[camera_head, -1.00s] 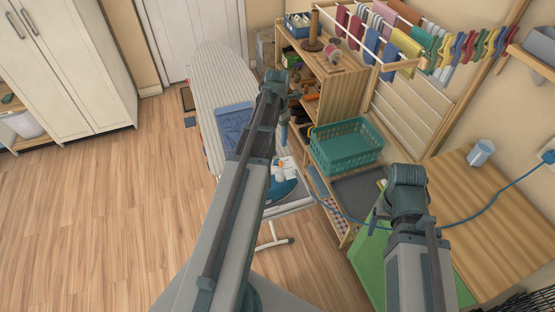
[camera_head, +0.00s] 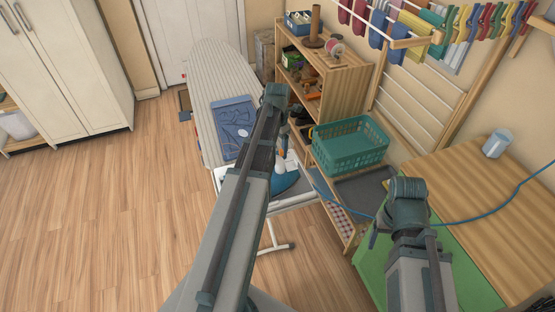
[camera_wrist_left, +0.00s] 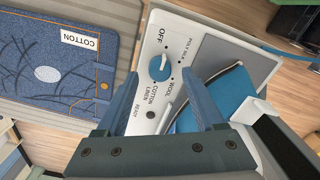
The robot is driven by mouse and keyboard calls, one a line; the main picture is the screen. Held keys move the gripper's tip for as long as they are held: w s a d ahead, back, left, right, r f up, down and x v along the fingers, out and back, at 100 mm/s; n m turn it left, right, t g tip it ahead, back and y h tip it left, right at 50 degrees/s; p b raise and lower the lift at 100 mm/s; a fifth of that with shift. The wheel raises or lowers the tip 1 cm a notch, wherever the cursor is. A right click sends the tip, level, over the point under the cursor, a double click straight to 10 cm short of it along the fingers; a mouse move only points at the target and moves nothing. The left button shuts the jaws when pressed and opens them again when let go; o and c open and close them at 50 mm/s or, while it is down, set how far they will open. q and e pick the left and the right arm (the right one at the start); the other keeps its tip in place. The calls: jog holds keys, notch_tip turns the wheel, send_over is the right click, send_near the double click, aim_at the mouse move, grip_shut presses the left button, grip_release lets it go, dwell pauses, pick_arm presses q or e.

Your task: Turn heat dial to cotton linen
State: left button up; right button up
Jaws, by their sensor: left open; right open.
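The heat dial (camera_wrist_left: 159,67) is a round blue knob on a white panel (camera_wrist_left: 186,38) in the left wrist view. A pale mark on it faces toward OFF. COTTON LINEN is printed below the dial and WOOL to its lower right. My left gripper (camera_wrist_left: 160,82) is open, its two blue fingers either side of the dial's near side; I cannot tell if they touch it. The blue iron (camera_head: 284,178) rests beside the panel. In the head view my left arm hides that gripper and the dial. My right gripper (camera_head: 374,238) shows only in part.
A blue cloth (camera_wrist_left: 50,72) labelled COTTON lies on the striped ironing board (camera_head: 212,82). A green basket (camera_head: 350,150) and wooden shelf (camera_head: 343,88) stand to the right. A blue cord (camera_head: 470,220) crosses the wooden table (camera_head: 480,190). The floor at left is clear.

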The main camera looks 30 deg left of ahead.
pick_arm(q)
notch_tip(320, 180, down, 2)
jog(key=shift+f+b, duration=0.2)
jog(key=shift+b, duration=0.45)
jog(key=shift+r, duration=0.1)
grip_shut()
